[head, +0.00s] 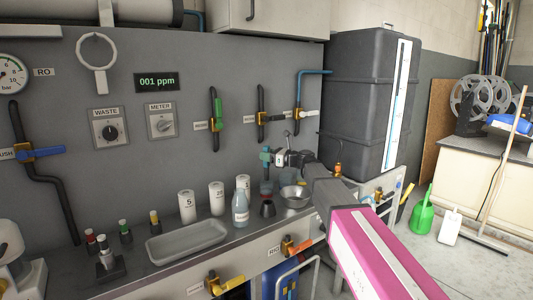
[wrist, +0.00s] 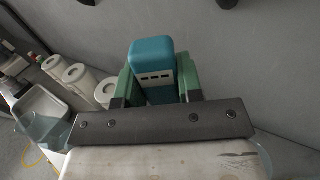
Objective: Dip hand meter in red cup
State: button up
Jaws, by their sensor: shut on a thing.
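The hand meter is a teal block with a pale slotted strip (wrist: 152,65). In the wrist view it stands between the green fingers of my gripper (wrist: 155,85), which is shut on it. In the head view my gripper (head: 268,157) is above the back of the counter, near the wall, with a small teal shape at its tip. A dark conical vessel (head: 267,210) and a metal bowl (head: 295,196) stand below it. I cannot make out a red cup in either view.
White canisters (head: 217,198) and a clear bottle (head: 241,209) stand left of the gripper. A grey tray (head: 187,241) lies farther left. Wall valves (head: 261,118) stick out behind. A large dark tank (head: 360,105) stands to the right.

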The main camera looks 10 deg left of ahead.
aim_at(269, 148)
jog(key=shift+f, duration=3.3)
jog(key=shift+r, duration=4.95)
